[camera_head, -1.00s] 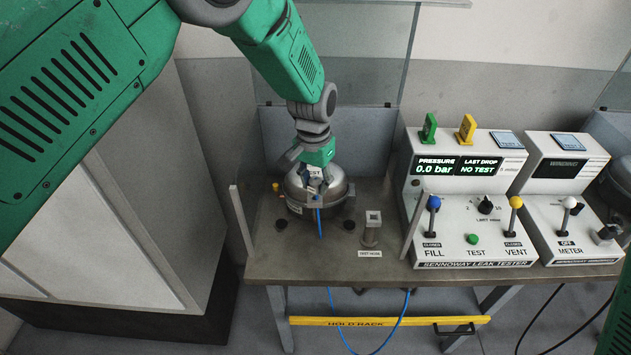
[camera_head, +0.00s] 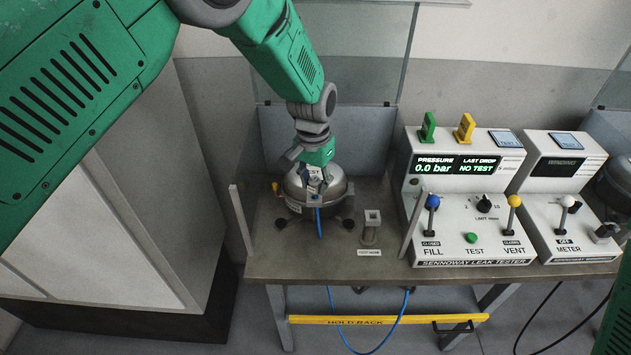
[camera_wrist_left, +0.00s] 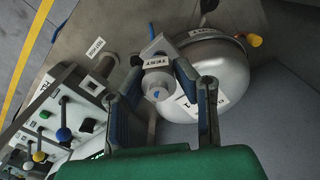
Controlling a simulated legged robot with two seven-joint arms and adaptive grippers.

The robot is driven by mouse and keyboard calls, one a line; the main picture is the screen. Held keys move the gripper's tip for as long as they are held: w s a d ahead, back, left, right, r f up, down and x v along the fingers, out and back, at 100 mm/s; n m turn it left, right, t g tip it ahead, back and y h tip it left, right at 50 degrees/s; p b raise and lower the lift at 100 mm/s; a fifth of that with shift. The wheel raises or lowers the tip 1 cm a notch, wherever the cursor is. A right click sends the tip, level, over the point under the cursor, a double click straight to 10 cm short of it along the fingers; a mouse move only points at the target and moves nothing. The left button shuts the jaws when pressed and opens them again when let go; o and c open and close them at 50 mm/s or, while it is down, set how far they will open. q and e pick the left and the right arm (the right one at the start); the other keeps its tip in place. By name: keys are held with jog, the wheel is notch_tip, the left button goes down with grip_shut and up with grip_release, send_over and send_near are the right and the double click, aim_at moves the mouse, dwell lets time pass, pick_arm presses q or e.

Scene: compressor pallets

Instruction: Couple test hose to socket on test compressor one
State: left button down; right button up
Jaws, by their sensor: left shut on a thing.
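The test compressor, a rounded silver vessel (camera_head: 335,190), stands on the bench; it also shows in the wrist view (camera_wrist_left: 222,68). My left gripper (camera_head: 312,172) is over its front side, and its two fingers (camera_wrist_left: 160,85) are shut on the grey end of the test hose (camera_wrist_left: 158,80), which bears a white TEST label. The blue hose (camera_head: 319,222) comes down from there in the head view and hangs in a loop below the bench. The hose end is right beside the vessel. The socket is hidden, so I cannot tell whether they are joined.
An empty hose post (camera_head: 371,228) stands right of the vessel, behind a label. Further right are the leak tester (camera_head: 470,215), reading 0.0 bar and NO TEST, and a meter box (camera_head: 570,215).

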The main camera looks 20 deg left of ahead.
aim_at(315, 177)
pick_arm(q)
jog(key=shift+f+b, duration=0.6)
jog(key=shift+f, duration=0.45)
jog(key=c, duration=1.2)
grip_release()
jog(key=shift+o, duration=0.2)
notch_tip(315, 177, up, 7)
jog(key=shift+w+r, duration=0.1)
jog(key=shift+r, duration=0.1)
